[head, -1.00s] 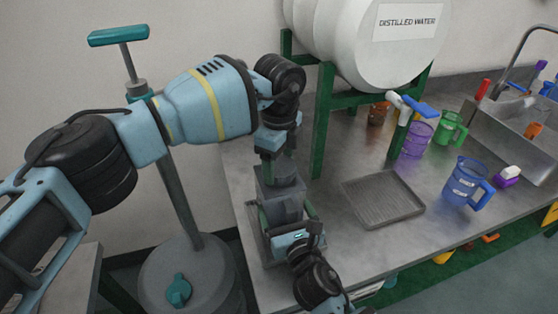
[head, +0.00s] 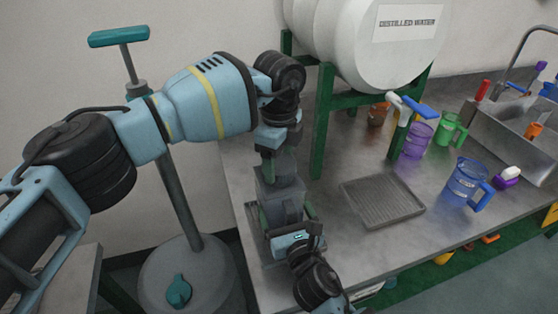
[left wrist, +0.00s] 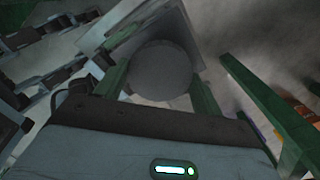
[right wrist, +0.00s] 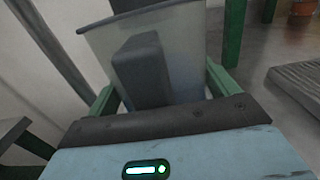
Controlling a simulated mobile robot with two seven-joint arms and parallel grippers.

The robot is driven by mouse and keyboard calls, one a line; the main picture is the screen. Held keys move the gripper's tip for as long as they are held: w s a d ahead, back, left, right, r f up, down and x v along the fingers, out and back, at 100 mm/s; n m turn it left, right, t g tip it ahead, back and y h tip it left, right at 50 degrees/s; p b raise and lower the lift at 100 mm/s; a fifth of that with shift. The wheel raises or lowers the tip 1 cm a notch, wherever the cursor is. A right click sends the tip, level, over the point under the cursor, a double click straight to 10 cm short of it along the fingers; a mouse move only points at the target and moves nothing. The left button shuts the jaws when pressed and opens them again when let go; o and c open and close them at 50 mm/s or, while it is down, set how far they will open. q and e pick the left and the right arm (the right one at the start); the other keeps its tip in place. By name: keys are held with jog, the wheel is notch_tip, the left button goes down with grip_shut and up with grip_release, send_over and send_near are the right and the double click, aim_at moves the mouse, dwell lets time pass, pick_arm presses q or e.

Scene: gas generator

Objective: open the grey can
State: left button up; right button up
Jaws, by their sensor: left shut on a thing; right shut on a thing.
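The grey can (head: 281,205) stands on the metal bench near its front left corner. My right gripper (head: 287,214) reaches from the front and is shut on the can's body, one green finger on each side. The can's body and handle block (right wrist: 143,72) show between those fingers in the right wrist view. My left gripper (head: 280,168) points down over the can's top. In the left wrist view its green fingers are shut on the dark round lid (left wrist: 163,69). Whether the lid is seated or lifted is hidden by the fingers.
A ridged grey tray (head: 383,202) lies to the right of the can. A blue jug (head: 466,182) stands further right. A green stand (head: 325,125) holds the white distilled water tank (head: 365,45) behind. A grey drum with a pump (head: 190,280) is on the left.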

aim_at(279, 163)
pick_arm(q)
jog(key=shift+r, duration=0.65)
jog(key=shift+r, duration=0.15)
jog(key=shift+r, duration=1.95)
pick_arm(e)
jog(key=o, duration=1.7)
pick_arm(q)
jog(key=shift+f, duration=0.65)
pick_arm(e)
jog(key=v, duration=1.2)
